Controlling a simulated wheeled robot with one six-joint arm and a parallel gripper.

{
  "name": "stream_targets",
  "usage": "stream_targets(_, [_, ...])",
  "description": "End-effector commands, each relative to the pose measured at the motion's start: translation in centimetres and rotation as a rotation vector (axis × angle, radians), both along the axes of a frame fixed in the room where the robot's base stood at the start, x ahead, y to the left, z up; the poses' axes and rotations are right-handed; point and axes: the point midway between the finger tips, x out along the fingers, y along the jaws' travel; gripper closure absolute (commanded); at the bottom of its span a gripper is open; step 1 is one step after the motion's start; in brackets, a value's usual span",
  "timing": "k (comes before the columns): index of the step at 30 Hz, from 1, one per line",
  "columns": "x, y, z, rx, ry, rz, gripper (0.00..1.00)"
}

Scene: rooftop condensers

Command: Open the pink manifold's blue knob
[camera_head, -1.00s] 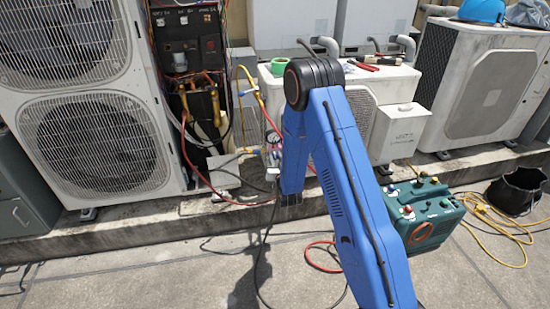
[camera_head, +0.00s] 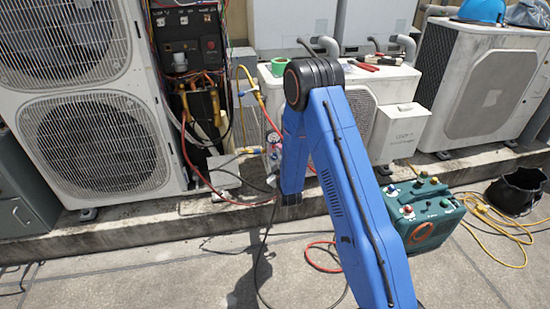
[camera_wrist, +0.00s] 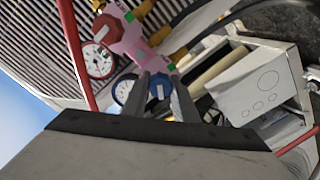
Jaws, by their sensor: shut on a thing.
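The pink manifold (camera_wrist: 138,44) shows in the wrist view at upper centre, tilted, with a white-faced gauge (camera_wrist: 98,61) on its left and a second gauge (camera_wrist: 123,91) below it. Its blue knob (camera_wrist: 159,87) sits between the two fingers of my gripper (camera_wrist: 158,100), which is shut on it. A red knob (camera_wrist: 107,29) is at the manifold's upper end. In the head view the manifold is mostly hidden behind my blue arm; only a gauge (camera_head: 273,139) shows beside it.
A red hose (camera_wrist: 75,50) runs past the manifold on the left. A pale box (camera_wrist: 250,86) is at right. In the head view, condenser units (camera_head: 95,130) line the back.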

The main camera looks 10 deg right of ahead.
Motion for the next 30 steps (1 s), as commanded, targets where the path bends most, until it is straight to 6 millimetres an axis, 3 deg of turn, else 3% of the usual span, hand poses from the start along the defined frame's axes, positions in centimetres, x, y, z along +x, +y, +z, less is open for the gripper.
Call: stream_targets(30, [-0.10, 0.11, -0.23, -0.965, 0.002, 0.002, 0.97])
